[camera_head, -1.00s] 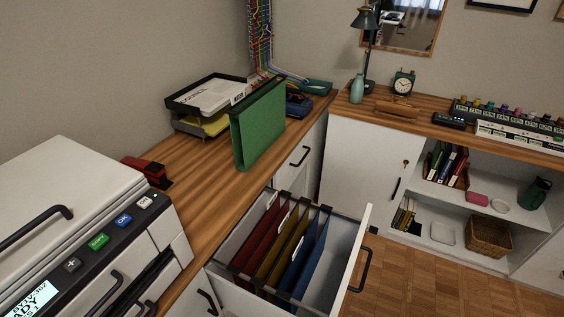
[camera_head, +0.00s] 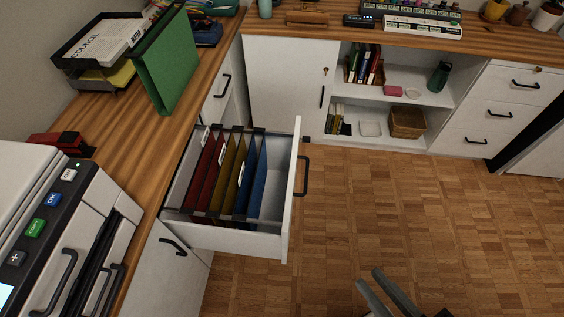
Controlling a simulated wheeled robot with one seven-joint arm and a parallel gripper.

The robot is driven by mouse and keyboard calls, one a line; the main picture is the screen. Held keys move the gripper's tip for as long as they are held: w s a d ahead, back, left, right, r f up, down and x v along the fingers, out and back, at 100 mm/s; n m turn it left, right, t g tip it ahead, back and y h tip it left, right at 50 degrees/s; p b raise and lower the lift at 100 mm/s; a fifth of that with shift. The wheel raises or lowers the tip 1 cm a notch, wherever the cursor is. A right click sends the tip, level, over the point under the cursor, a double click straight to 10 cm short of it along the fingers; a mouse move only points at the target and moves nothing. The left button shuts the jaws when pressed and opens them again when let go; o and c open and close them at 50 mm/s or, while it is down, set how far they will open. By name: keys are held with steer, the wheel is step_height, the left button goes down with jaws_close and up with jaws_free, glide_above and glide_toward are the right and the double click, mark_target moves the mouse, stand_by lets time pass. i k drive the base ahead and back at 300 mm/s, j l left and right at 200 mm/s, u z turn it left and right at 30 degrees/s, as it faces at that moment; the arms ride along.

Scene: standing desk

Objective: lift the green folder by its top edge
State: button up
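The green folder (camera_head: 170,66) stands upright on the wooden desktop (camera_head: 125,118), left of centre at the back. Its top edge is free and its broad green face is turned to the right. It stands beside the paper trays. My gripper (camera_head: 368,277) shows at the bottom edge, right of centre, over the parquet floor. Its two grey fingers are apart with nothing between them. It is far from the folder, to the right and nearer to me. The rest of my arm is mostly out of view.
An open drawer (camera_head: 236,238) with red, yellow and blue hanging files juts out below the folder. A printer (camera_head: 75,215) and a red stapler (camera_head: 57,143) are at the left. A paper tray (camera_head: 68,58) adjoins the folder. The floor (camera_head: 400,220) is clear.

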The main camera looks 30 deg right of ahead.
mark_target(164, 58)
steer(key=k+j+z, duration=0.1)
steer(key=k+j, duration=0.5)
steer(key=k+l, duration=0.1)
steer(key=k, duration=0.25)
steer(key=k+l, duration=0.1)
steer(key=k, duration=0.25)
steer(key=k+l+z, duration=0.1)
steer(key=i+l, duration=0.1)
steer(key=i, duration=0.8)
steer(key=i+l+z, duration=0.1)
steer(key=i, duration=0.8)
